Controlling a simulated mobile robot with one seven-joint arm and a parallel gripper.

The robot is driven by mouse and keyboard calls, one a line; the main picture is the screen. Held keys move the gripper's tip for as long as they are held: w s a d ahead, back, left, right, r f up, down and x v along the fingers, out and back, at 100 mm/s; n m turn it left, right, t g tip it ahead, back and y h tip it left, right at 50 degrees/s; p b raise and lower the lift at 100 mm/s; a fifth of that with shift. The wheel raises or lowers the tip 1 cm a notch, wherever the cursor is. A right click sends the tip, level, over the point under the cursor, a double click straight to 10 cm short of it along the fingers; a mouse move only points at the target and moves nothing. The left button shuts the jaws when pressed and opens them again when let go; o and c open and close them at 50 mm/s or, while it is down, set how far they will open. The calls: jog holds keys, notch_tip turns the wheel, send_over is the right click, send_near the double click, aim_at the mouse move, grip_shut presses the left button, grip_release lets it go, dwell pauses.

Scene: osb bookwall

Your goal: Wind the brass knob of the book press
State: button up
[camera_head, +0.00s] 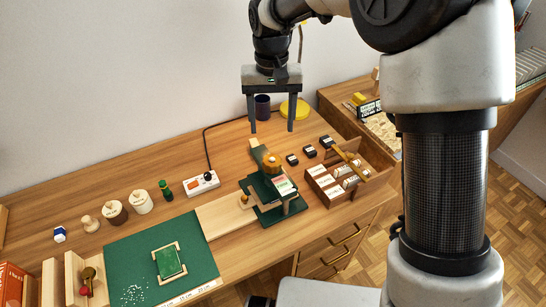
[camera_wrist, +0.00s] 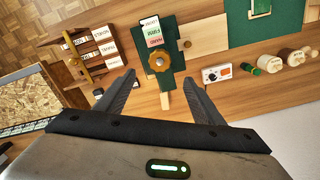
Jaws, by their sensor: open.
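The book press (camera_head: 262,201) is dark green and stands on the wooden desk. Its round brass knob (camera_head: 271,161) sits on top, and the wrist view shows its lobed rim (camera_wrist: 159,59) from above. Several small books with white, green and red labels lie by the knob on the press (camera_wrist: 153,33). My gripper (camera_head: 272,130) is open and empty, its two fingers pointing down above the desk behind the press. In the wrist view the fingertips (camera_wrist: 159,75) lie on either side of the knob, apart from it.
A wooden box with labelled packets (camera_head: 338,181) stands right of the press. A white switch box (camera_head: 202,183) with a cable is to the left. Small jars (camera_head: 141,201) and a green cutting mat (camera_head: 140,250) are further left. A dark cup (camera_head: 262,106) and yellow disc (camera_head: 297,108) stand behind.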

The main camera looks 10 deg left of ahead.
aim_at(272, 160)
notch_tip(272, 160, down, 14)
jog(key=shift+r, duration=0.25)
jog(key=shift+c, duration=0.3)
jog(key=c, duration=1)
jog(key=shift+n, duration=0.4)
jog(key=shift+n, duration=2.5)
jog(key=shift+r, duration=0.1)
jog(key=o, duration=1.1)
jog(key=shift+c, duration=0.2)
